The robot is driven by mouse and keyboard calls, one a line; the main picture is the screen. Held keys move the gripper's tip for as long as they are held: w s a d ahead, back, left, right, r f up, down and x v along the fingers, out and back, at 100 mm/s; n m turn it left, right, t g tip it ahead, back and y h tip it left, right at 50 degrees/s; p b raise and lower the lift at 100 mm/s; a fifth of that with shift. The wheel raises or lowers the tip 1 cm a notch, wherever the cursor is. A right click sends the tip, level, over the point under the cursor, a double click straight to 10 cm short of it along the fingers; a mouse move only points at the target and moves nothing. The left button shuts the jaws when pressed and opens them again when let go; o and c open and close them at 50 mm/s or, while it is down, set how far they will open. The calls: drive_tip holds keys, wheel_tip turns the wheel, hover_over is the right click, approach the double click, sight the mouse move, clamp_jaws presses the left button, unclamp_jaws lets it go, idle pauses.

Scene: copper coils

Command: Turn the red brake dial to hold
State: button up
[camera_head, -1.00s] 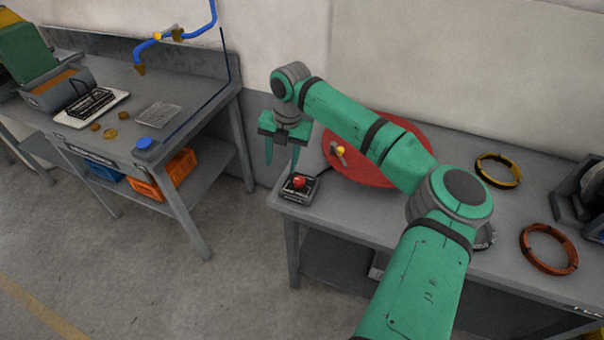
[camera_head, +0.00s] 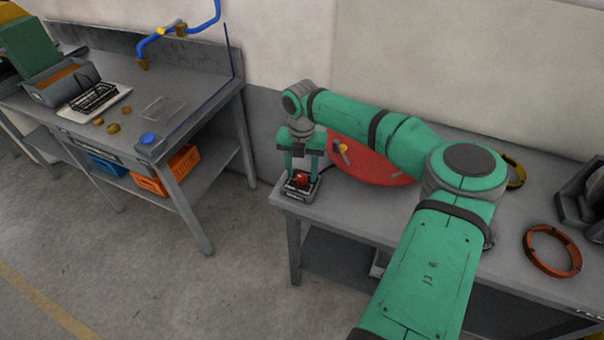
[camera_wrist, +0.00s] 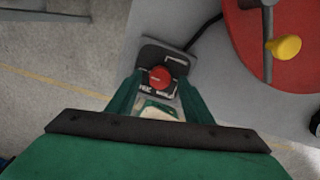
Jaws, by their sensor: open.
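The red brake dial (camera_head: 301,179) sits on a small dark box (camera_head: 298,194) at the left front corner of the right-hand table. In the wrist view the dial (camera_wrist: 160,77) shows as a round red knob on its dark plate, between the ends of the fingers. My gripper (camera_head: 302,176) is open and points down over the dial, one finger on each side of it. I cannot tell whether the fingers touch the dial. The markings on the box are too small to read.
A red disc (camera_head: 375,167) with a yellow knob (camera_wrist: 287,47) lies behind and right of the dial. A copper-coloured ring (camera_head: 552,250) and a yellow-black ring (camera_head: 516,171) lie farther right. Floor lies open between the two tables.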

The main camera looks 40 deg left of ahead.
drive_tip(key=shift+f, duration=0.55)
drive_tip(key=c, duration=1.1)
drive_tip(key=shift+o, duration=0.2)
